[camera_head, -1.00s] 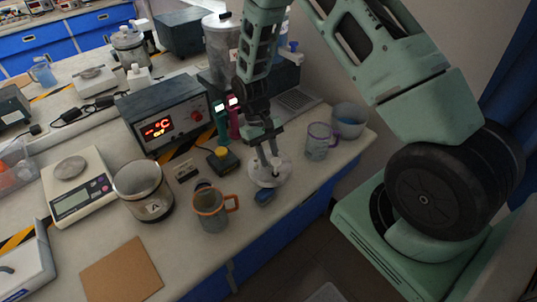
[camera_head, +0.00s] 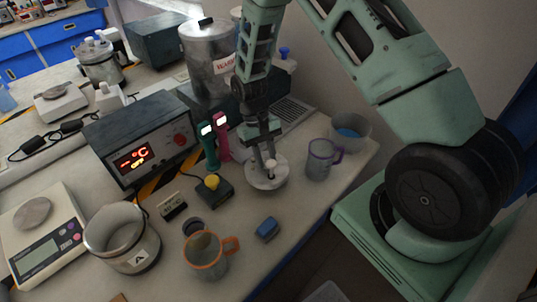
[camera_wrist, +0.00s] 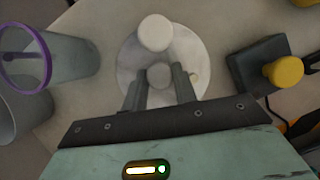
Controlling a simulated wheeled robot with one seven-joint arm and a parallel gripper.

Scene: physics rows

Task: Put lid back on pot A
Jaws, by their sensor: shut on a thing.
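The lid (camera_head: 279,181) is a pale grey disc on the right part of the bench, with a white knob standing on it. My gripper (camera_head: 263,160) is down at the lid, pointing downward. In the wrist view the fingers (camera_wrist: 161,84) are shut on a grey grip piece at the middle of the lid (camera_wrist: 201,50), with the white knob just beyond them. I cannot tell whether the lid touches the bench. Pot A (camera_head: 122,239), a metal pot labelled A, stands open at the left, beside the scale.
A purple-rimmed cup (camera_head: 321,159) is right of the lid. A display unit (camera_head: 140,137) stands behind pot A.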

